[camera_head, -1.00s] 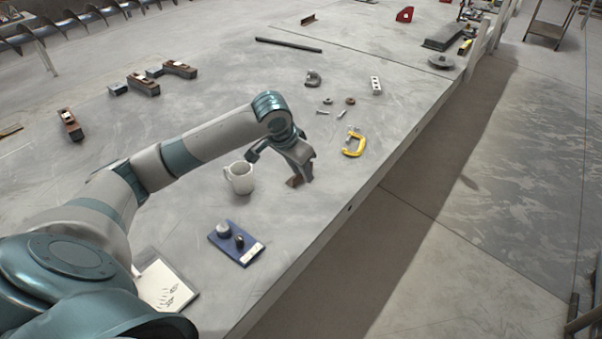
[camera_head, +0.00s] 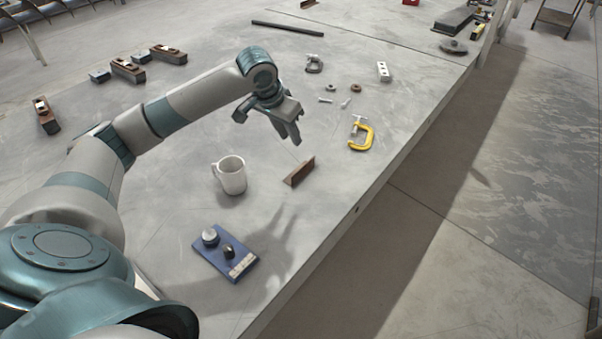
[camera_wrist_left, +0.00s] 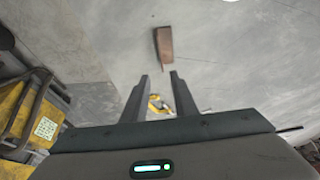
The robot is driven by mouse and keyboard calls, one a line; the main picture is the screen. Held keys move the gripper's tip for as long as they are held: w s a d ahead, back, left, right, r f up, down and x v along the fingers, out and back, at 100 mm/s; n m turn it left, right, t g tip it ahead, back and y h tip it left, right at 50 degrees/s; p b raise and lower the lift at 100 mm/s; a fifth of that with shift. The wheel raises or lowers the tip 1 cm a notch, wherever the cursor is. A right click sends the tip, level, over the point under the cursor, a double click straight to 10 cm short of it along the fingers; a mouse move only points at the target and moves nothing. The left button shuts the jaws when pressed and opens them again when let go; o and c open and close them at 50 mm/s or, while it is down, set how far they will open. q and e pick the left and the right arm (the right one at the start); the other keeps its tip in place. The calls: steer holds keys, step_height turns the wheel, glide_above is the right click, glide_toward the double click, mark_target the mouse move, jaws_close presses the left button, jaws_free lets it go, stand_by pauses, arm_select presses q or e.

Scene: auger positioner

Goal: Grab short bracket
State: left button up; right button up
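The short bracket (camera_head: 299,171) is a small rusty-brown angle piece lying on the grey table, to the right of the white mug. In the left wrist view the bracket (camera_wrist_left: 163,47) shows ahead of the fingertips, centred near the gap between them. My left gripper (camera_head: 290,138) is raised above the table, a little beyond the bracket and apart from it. In the left wrist view its two fingers (camera_wrist_left: 160,84) stand apart with nothing held between them. My right gripper is in neither view.
The white mug (camera_head: 230,175) stands close left of the bracket. A blue plate with knobs (camera_head: 225,252) lies nearer. A yellow clamp (camera_head: 361,134) lies to the right, with small bolts (camera_head: 326,100) behind it. The table's edge runs along the right.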

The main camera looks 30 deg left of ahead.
arm_select(q)
steer(key=shift+w+a+f, duration=0.2)
steer(key=shift+w+f, duration=0.05)
steer(key=shift+f, duration=0.15)
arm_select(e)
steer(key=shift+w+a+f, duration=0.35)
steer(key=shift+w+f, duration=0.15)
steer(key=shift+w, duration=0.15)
arm_select(q)
steer(key=p, duration=0.2)
glide_above(302, 167)
steer(key=s, duration=0.1)
steer(key=f, duration=1)
steer(key=shift+a+f, duration=0.15)
steer(key=shift+a, duration=0.05)
steer(key=shift+w+f, duration=0.1)
steer(key=shift+f, duration=0.45)
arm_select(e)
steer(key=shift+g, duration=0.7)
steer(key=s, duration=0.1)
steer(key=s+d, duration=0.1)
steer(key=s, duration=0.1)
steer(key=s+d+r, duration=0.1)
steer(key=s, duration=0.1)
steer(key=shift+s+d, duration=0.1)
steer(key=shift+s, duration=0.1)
arm_select(q)
steer(key=shift+w+f, duration=0.1)
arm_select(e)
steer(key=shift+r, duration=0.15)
